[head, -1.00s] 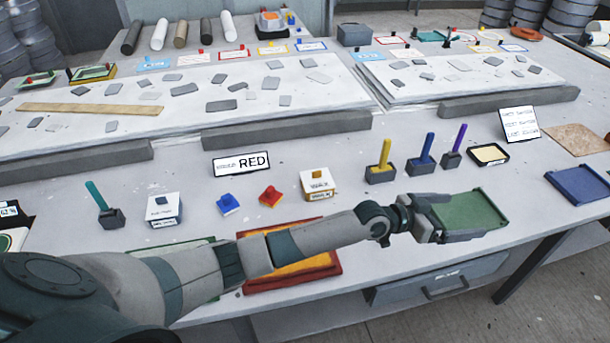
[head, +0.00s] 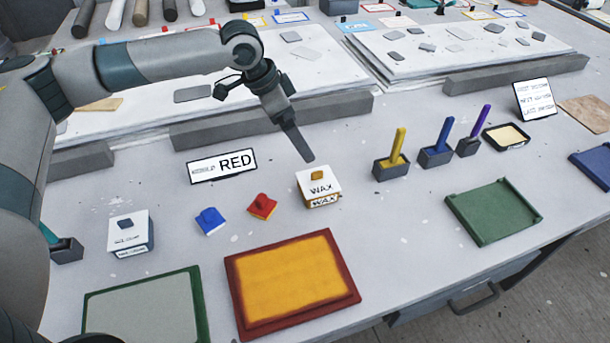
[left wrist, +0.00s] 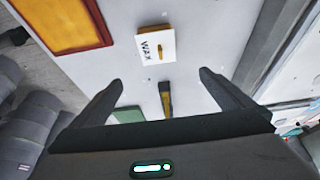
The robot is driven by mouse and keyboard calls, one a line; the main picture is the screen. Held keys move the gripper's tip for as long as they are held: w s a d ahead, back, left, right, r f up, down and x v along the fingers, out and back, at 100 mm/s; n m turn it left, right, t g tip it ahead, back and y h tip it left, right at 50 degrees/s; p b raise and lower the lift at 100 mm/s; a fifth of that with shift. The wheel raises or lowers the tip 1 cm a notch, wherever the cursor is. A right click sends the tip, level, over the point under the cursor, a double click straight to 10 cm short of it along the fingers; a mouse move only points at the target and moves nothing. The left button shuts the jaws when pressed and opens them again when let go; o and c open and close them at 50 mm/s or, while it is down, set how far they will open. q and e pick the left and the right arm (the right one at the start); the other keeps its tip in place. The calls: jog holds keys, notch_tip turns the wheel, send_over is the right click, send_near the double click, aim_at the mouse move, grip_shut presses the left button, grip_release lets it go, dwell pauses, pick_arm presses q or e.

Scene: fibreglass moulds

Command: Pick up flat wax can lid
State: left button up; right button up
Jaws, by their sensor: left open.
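The wax can (head: 319,198) is a small box marked WAX, upright on the near table, right of the red and blue knobbed pieces. Its flat white lid (head: 321,183) is on top, with a small orange knob. The lid also shows in the left wrist view (left wrist: 153,47), beyond the fingertips. My left gripper (head: 305,157) is raised above and just behind the can, pointing down. The left wrist view shows its two fingers (left wrist: 161,79) spread, with nothing between them. It appears apart from the lid. My right gripper is not in view.
A red-framed mould (head: 292,283) lies in front, and a green tray (head: 494,211) lies front right. Table between can and green tray is clear.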

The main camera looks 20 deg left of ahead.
pick_arm(q)
jog(key=p, duration=0.4)
send_over(319, 172)
jog(key=s+a, duration=0.1)
jog(key=a, duration=0.1)
jog(key=f, duration=1)
jog(key=shift+s, duration=0.2)
jog(key=shift+w+d+f, duration=0.1)
jog(key=shift+f, duration=0.4)
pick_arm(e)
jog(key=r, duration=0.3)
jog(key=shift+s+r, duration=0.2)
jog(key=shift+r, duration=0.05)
